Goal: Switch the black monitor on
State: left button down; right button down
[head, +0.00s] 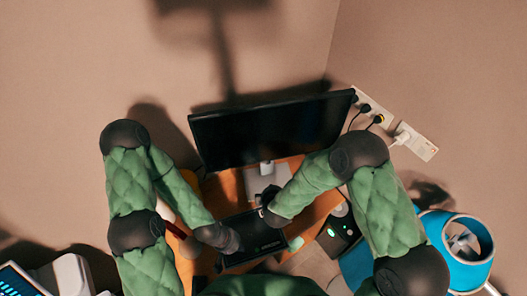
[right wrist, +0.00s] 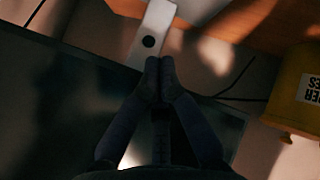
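The black monitor (head: 268,130) stands on a pale stand on the wooden desk, tilted in the head view, with its screen dark. In the right wrist view, a wide dark panel (right wrist: 60,110), which looks like the monitor, lies behind the fingers, and the pale stand (right wrist: 155,35) with a dark round hole is above it. My right gripper (right wrist: 158,66) is shut with its fingertips together and nothing visible between them. In the head view it is below the monitor, by the stand. My left gripper (head: 234,242) is low over a black flat device on the desk; its fingers are unclear. No power button is discernible.
White power strips (head: 372,108) with plugs are on the wall right of the monitor. A blue round object (head: 465,248) is at the lower right. A dark device with a green light (head: 338,236) is near the desk's right side. A yellow labelled object (right wrist: 298,92) shows at the wrist view's right.

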pick_arm(q)
jog(key=shift+s, duration=0.15)
pick_arm(e)
jog(key=shift+s, duration=0.15)
pick_arm(q)
jog(key=shift+f+b, duration=0.25)
jog(key=shift+b, duration=0.05)
jog(key=shift+r, duration=0.15)
pick_arm(e)
jog(key=w+a, duration=0.2)
jog(key=w, duration=0.6)
jog(key=shift+w+a, duration=0.2)
jog(key=shift+w, duration=0.1)
pick_arm(q)
jog(key=shift+r, duration=0.1)
pick_arm(e)
jog(key=shift+w, duration=0.1)
dwell(0.8)
pick_arm(q)
jog(key=shift+r+p, duration=0.15)
jog(key=shift+p, duration=0.25)
pick_arm(e)
jog(key=shift+w+a, duration=0.1)
jog(key=shift+w, duration=0.2)
